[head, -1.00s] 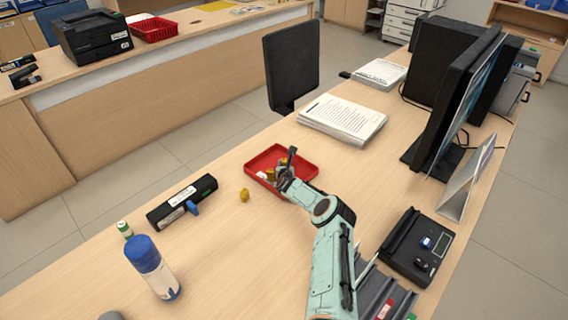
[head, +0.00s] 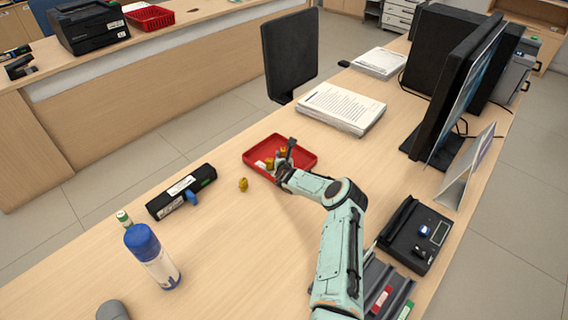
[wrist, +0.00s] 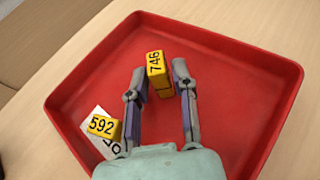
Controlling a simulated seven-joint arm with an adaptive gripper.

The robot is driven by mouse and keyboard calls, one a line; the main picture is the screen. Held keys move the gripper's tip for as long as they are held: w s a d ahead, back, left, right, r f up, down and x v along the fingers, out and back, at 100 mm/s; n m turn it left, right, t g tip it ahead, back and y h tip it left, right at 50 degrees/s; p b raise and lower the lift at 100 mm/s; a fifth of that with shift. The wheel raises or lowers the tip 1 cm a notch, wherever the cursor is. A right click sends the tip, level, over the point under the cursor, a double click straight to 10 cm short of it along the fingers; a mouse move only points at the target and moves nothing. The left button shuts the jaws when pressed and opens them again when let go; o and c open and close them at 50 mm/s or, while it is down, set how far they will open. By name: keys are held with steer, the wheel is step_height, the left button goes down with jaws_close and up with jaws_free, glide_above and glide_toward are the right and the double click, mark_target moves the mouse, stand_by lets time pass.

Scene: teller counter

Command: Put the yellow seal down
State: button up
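A yellow seal marked 746 (wrist: 155,65) is in the red tray (wrist: 235,75), between the fingertips of my gripper (wrist: 158,78). The fingers are apart, with a visible gap on the right finger's side. A second yellow piece marked 592 (wrist: 102,126) is in the tray at the left, by a white label partly hidden by my gripper. In the head view my gripper (head: 286,160) reaches into the tray (head: 306,170), with yellow pieces beside it. Another yellow piece (head: 243,184) stands on the counter left of the tray.
A black device (head: 182,192) lies left of the tray, and a blue-capped bottle (head: 152,257) stands nearer. A paper stack (head: 341,108) is behind the tray. Monitors (head: 455,95) and a black terminal (head: 415,235) are at the right. Counter between bottle and arm is clear.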

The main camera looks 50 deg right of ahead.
steer(key=v, duration=0.9)
steer(key=shift+s+a+r, duration=0.1)
steer(key=shift+s+a, duration=0.15)
steer(key=shift+s, duration=0.05)
steer(key=w+a+r+n+y, duration=0.1)
steer(key=a+n, duration=0.1)
steer(key=w+a+n+t+y, duration=0.1)
steer(key=a+n, duration=0.1)
steer(key=w+a+r+n+y, duration=0.1)
steer(key=w+a+n, duration=0.1)
steer(key=shift+a+r, duration=0.25)
steer(key=shift+r, duration=0.05)
steer(key=s+a+r+n+g+y, duration=0.2)
steer(key=a+r+n+y, duration=0.15)
steer(key=a+n, duration=0.7)
steer(key=s+a+r+n+g+y, duration=0.2)
steer(key=a+r+n+y, duration=0.15)
steer(key=a+n, duration=0.7)
steer(key=s+a+r+n+g, duration=0.2)
steer(key=s+n, duration=0.4)
steer(key=s, duration=0.3)
steer(key=s+a+r+n+g, duration=0.2)
steer(key=s+a+r+n, duration=0.2)
steer(key=s, duration=0.5)
steer(key=s+a+r+n+g, duration=0.2)
steer(key=s+a+r+n, duration=0.2)
steer(key=s+a+n, duration=0.3)
steer(key=s+n, duration=0.2)
steer(key=s, duration=0.1)
steer(key=shift+g, duration=0.3)
